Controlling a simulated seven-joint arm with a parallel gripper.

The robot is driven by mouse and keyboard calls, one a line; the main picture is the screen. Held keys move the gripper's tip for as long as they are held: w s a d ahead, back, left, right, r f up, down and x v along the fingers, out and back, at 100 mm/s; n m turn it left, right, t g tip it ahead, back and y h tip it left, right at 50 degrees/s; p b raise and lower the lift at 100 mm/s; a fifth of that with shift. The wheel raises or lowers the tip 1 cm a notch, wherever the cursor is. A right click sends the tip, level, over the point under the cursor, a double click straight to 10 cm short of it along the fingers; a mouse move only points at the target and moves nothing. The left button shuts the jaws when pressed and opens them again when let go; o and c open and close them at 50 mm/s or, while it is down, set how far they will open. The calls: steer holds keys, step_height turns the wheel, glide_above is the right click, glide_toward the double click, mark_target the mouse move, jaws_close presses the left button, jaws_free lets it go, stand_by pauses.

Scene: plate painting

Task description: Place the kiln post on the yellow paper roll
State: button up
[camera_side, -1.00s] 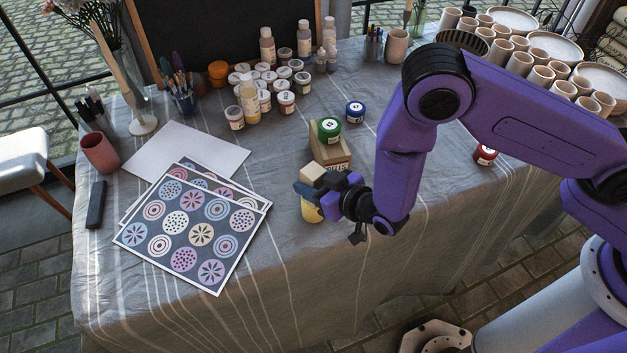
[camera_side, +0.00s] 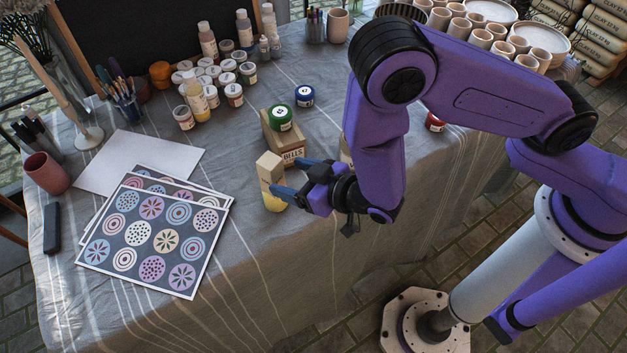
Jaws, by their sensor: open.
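The kiln post (camera_side: 270,167) is a pale beige block. It stands upright on the yellow paper roll (camera_side: 274,204), which lies near the table's front edge and shows only in part. My gripper (camera_side: 289,177) is open, just to the right of the post. Its blue-grey fingers point left toward the post. I cannot tell whether a finger still touches it.
A wooden box with lettering (camera_side: 290,157) stands right behind the post, with a green-lidded jar (camera_side: 279,117) on it. A blue jar (camera_side: 305,96) is behind. Patterned sheets (camera_side: 155,236) lie to the left. The cloth between the sheets and the roll is clear.

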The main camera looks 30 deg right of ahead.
steer(key=shift+v, duration=2.7)
steer(key=s+d+r+n+g, duration=0.4)
steer(key=s+d+r+g, duration=0.45)
steer(key=g, duration=0.25)
steer(key=s+d+r+n+h, duration=0.2)
steer(key=s+d+r, duration=0.1)
steer(key=d, duration=0.5)
steer(key=s+d+r+n+g+h, duration=0.1)
steer(key=s+d+r, duration=0.3)
steer(key=d, duration=0.5)
steer(key=shift+s+r+n+h, duration=0.35)
steer(key=shift+s+n+h, duration=0.2)
steer(key=shift+h, duration=0.25)
steer(key=shift+d, duration=0.15)
